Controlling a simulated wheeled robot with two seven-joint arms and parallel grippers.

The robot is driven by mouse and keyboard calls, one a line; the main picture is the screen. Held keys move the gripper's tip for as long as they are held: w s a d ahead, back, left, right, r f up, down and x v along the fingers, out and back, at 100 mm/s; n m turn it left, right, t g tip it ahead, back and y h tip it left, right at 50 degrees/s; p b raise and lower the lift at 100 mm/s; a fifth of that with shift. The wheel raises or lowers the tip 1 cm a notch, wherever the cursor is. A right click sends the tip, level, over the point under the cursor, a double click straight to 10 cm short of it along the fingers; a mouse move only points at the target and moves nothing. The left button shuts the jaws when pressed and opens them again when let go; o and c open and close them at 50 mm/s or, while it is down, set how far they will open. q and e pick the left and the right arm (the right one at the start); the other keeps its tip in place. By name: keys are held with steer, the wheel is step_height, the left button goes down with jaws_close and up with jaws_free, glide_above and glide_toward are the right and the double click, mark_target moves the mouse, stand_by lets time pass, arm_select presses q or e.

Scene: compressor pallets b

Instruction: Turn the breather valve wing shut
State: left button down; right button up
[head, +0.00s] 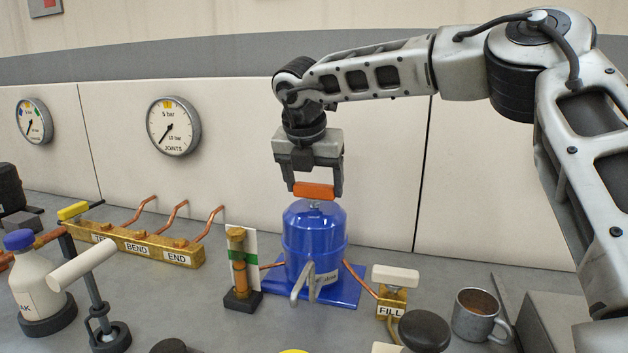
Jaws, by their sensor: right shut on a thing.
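The breather valve wing appears to be the orange bar (314,191) on top of the blue tank (316,240). It lies roughly level and crosswise in the picture, on a short stem. My right gripper (314,190) points straight down over the tank and is shut on the orange wing, with one finger at each end. The blue tank stands upright on a blue base plate (340,291). My left gripper is not in view.
A brass manifold (150,246) with copper pipes and a yellow handle stands at the left. A sight tube (238,262) stands beside the tank. A FILL valve (392,298), a mug (476,316) and a white bottle (38,285) are near. Two gauges, including the JOINTS gauge (173,127), hang behind.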

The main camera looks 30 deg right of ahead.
stand_by(0.3)
steer(key=o, duration=1)
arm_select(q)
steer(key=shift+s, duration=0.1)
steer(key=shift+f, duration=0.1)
arm_select(e)
steer(key=shift+s+a+r, duration=0.1)
steer(key=shift+a+r, duration=0.05)
steer(key=shift+r, duration=0.3)
arm_select(q)
steer(key=p, duration=0.1)
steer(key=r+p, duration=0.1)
steer(key=p, duration=0.1)
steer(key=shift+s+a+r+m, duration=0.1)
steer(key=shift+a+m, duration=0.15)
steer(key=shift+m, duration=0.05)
arm_select(e)
steer(key=v, duration=1.5)
